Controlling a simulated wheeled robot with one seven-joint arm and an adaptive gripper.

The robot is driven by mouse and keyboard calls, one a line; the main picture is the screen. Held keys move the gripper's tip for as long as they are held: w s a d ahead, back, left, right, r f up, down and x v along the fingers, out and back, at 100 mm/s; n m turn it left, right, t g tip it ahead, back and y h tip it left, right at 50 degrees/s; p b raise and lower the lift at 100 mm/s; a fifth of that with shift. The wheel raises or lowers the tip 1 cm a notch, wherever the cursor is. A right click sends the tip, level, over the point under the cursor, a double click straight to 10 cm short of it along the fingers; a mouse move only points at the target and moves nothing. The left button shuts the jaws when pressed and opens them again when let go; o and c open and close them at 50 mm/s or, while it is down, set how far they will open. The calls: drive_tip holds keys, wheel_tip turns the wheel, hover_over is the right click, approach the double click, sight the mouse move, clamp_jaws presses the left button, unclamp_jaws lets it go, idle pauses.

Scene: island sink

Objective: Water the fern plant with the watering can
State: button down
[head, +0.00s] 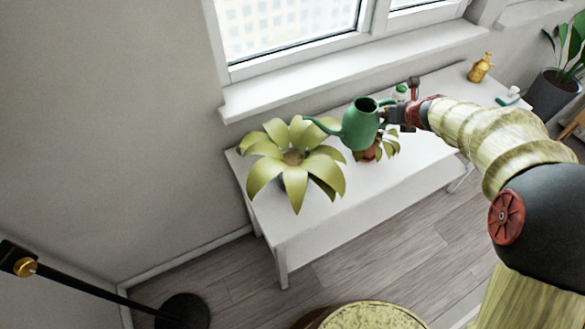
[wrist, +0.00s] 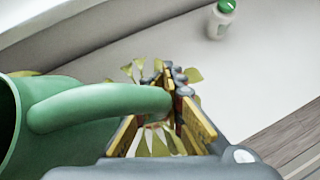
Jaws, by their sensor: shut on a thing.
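The green watering can (head: 360,125) is held in the air above the white table, its spout pointing left. My gripper (head: 396,115) is shut on the can's handle on its right side. In the wrist view the green handle (wrist: 105,103) runs between the yellow-padded fingers of my gripper (wrist: 165,110). A large yellow-green leafy plant (head: 292,158) stands at the table's left end, with the spout tip near its upper right leaves. A smaller plant (head: 385,148) in a reddish pot sits below the can, partly hidden by it. I cannot tell which plant is the fern. No water shows.
The white table (head: 310,220) stands along the wall under a window. A white bottle with a green cap (wrist: 221,18) and a yellow bottle (head: 480,67) stand on it. A dark-potted plant (head: 550,92) is at the far right.

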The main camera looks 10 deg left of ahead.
drive_tip(key=shift+n+y, duration=0.3)
drive_tip(key=shift+n, duration=0.1)
drive_tip(key=w+d+f+b, duration=0.2)
drive_tip(key=w+b, duration=0.1)
drive_tip(key=shift+f, duration=0.25)
drive_tip(key=shift+a+r, duration=0.1)
drive_tip(key=shift+a, duration=0.05)
drive_tip(key=shift+s+a+r+n+t+h+p, duration=0.25)
drive_tip(key=shift+a+r+n+h+p, duration=0.1)
drive_tip(key=shift+r+h+p, duration=0.15)
drive_tip(key=shift+s+a+r+n+t+h+p, duration=0.1)
drive_tip(key=shift+a+r+n+t+h+p, duration=0.15)
drive_tip(key=shift+r+h+p, duration=0.3)
drive_tip(key=shift+s+a+r+n+t+h+p, duration=0.2)
drive_tip(key=shift+a+r+n+h+p, duration=0.1)
drive_tip(key=shift+a+r+h, duration=0.25)
drive_tip(key=shift+s+r+p, duration=0.15)
drive_tip(key=shift+r+p, duration=0.05)
drive_tip(key=shift+p, duration=0.4)
drive_tip(key=shift+f, duration=0.1)
